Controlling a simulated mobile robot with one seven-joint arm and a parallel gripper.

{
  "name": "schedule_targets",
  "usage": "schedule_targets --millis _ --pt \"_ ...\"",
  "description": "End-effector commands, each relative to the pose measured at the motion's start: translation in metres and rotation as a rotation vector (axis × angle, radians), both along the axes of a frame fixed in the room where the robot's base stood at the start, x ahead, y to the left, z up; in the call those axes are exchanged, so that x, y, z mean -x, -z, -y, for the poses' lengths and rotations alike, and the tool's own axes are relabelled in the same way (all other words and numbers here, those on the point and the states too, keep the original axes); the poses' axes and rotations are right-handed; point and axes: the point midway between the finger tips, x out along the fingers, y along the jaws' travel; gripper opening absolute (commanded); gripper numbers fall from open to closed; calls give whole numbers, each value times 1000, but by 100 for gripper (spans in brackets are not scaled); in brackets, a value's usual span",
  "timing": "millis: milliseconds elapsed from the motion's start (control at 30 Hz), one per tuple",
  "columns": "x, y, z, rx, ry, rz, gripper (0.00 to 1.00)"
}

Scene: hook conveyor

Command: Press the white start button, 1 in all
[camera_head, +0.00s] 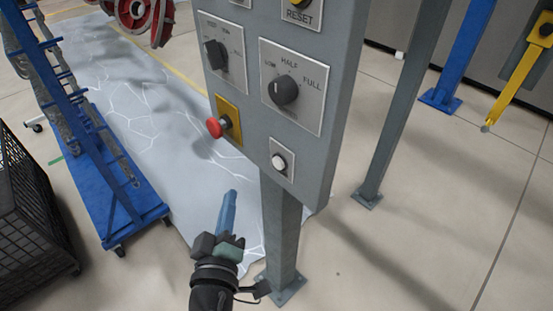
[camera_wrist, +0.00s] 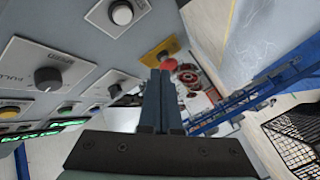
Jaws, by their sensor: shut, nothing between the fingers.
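The white start button (camera_head: 280,162) sits on a small light plate low on the grey control panel (camera_head: 240,109) in the head view. It also shows in the wrist view as a round white knob (camera_wrist: 122,13) at the upper left. My gripper (camera_head: 229,193) is below and to the left of the button in the head view, its blue fingers pointing up. In the wrist view my gripper (camera_wrist: 161,76) has its fingers together and empty. The fingertips appear apart from the button.
A red mushroom button (camera_head: 215,127) on a yellow plate is left of the start button. Two black selector knobs, one on the right (camera_head: 283,90), sit above. A grey post (camera_head: 284,235) carries the panel. A blue rack (camera_head: 95,130) and black crate (camera_head: 35,225) stand at the left.

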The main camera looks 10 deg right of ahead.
Motion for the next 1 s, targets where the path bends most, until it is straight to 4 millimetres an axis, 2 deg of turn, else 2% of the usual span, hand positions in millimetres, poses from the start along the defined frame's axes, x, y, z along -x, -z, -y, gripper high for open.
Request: schedule_targets --millis 267,700,1000 --pt "-6 -2 8 1 2 -1 0" --pt "-41 -4 56 -1 2 -1 0" --pt "-52 -1 71 -2 0 0 0"
